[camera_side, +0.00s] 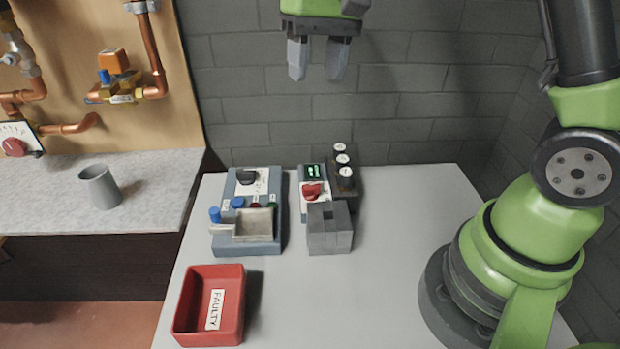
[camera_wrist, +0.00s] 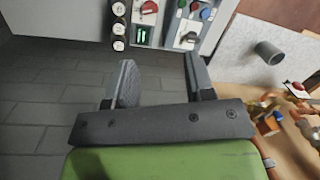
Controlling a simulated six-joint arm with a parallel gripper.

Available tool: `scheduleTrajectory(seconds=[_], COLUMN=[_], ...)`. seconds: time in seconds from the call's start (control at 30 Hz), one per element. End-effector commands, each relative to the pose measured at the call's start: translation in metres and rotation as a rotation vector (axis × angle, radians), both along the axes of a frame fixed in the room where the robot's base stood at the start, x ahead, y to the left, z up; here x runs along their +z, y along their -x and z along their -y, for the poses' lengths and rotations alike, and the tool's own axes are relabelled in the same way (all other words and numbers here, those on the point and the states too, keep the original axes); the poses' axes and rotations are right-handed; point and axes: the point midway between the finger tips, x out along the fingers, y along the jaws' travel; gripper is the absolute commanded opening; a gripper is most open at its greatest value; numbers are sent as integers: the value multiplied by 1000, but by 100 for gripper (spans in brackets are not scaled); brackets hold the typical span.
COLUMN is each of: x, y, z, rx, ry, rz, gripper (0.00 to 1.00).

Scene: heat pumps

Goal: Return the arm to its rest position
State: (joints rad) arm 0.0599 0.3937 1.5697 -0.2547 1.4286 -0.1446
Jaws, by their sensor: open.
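My gripper (camera_side: 316,62) hangs high above the back of the table in the side view, in front of the grey block wall, its fingers pointing down. The fingers are apart with nothing between them. In the wrist view my gripper (camera_wrist: 160,82) also shows open and empty. My green and black arm stands at the right of the table, and its upper part runs out of the frame.
A grey cup (camera_side: 100,187) stands on the left counter.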

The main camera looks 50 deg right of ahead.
Motion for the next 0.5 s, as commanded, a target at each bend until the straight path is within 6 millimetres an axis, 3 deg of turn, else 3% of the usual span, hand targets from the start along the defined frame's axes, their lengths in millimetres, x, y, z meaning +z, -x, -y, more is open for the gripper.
scheduleTrajectory(seconds=[0.03, 0.2, 0.33, 0.5], x=[16, 49, 62, 62], y=[13, 59, 97, 140], z=[-3, -11, -16, -20], rx=[4, 5, 3, -7], ry=[1, -2, -5, -16], rz=[56, 228, 360, 516], gripper=[49, 49, 49, 49])
